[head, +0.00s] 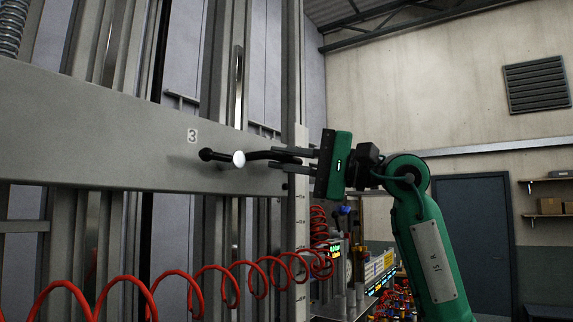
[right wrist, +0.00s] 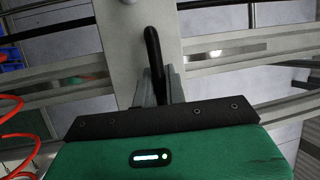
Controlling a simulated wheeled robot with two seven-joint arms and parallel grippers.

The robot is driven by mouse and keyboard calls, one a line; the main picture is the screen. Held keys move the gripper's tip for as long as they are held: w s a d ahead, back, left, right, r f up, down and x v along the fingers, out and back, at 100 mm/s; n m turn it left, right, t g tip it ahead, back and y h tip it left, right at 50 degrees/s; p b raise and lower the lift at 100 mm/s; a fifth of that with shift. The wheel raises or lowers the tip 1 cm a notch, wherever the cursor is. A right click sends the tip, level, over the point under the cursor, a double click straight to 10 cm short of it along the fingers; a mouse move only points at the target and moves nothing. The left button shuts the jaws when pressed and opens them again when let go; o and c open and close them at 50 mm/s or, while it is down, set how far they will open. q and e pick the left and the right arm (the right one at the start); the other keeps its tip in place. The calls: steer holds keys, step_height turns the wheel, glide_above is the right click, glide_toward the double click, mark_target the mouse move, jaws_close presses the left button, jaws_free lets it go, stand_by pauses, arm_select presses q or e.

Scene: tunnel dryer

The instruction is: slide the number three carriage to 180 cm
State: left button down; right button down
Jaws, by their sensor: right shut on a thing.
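The number three carriage (head: 110,135) is a wide grey beam across the left of the head view, with a "3" label (head: 192,136). A black handle (head: 262,155) stands out from its right part. My right gripper (head: 296,160) is shut on the handle's right end. In the right wrist view the black handle (right wrist: 153,48) runs between the fingers (right wrist: 158,92) of my right gripper, in front of the grey carriage (right wrist: 128,35). A pale upright scale (head: 299,225) stands at the carriage's right end; its figures are too small to read. My left gripper is out of view.
A red coiled hose (head: 190,285) loops below the carriage. Upright grey rails (head: 233,80) stand behind it. A lit control panel (head: 378,270) is at the lower right.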

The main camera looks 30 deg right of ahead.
steer(key=shift+r, duration=0.1)
steer(key=c, duration=1.5)
jaws_free()
steer(key=shift+o, duration=0.2)
steer(key=shift+s+d+f+b, duration=0.15)
steer(key=shift+d+f+b, duration=0.05)
steer(key=shift+b, duration=0.1)
steer(key=b+v, duration=0.5)
steer(key=v, duration=0.8)
steer(key=shift+d, duration=0.2)
steer(key=shift+s+r, duration=0.1)
steer(key=shift+s, duration=0.05)
